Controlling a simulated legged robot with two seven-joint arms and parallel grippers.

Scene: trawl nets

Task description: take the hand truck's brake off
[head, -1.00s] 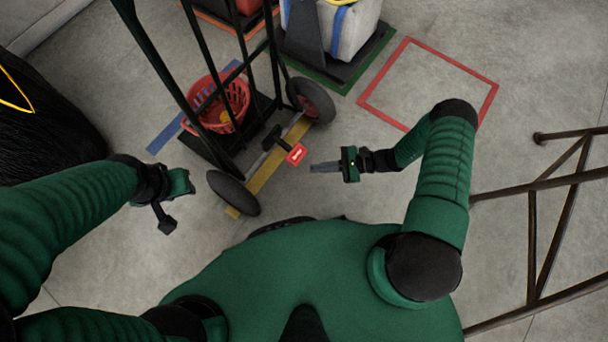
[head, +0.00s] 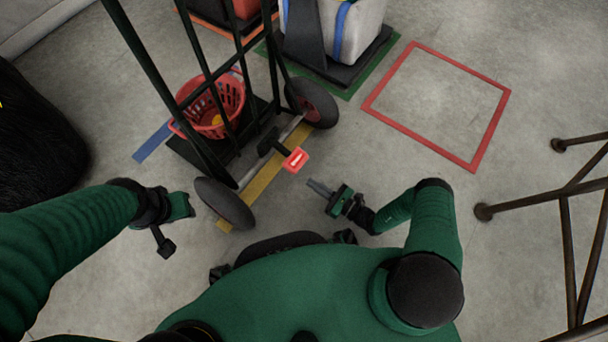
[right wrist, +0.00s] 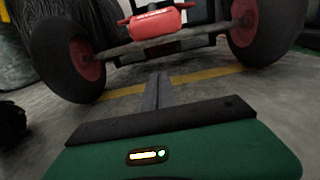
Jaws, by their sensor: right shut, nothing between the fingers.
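The hand truck (head: 205,156) stands ahead with its two wheels toward me. Its red brake pedal (head: 295,160) sticks out from the axle between the wheels, and the pedal also shows at the top of the right wrist view (right wrist: 158,24). My right gripper (head: 316,186) is shut and empty. It is just short of the pedal, a little below and to its right in the head view, apart from it. In the right wrist view the closed fingers (right wrist: 157,92) point toward the axle, below the pedal. My left gripper (head: 180,228) is left of the near wheel, its finger state unclear.
A red basket (head: 224,104) sits on the hand truck. A yellow floor line (head: 262,176) runs under the axle. A red floor square (head: 483,139) is empty. A brown metal frame (head: 540,203) stands at the right. A black bundle (head: 40,140) is at the left.

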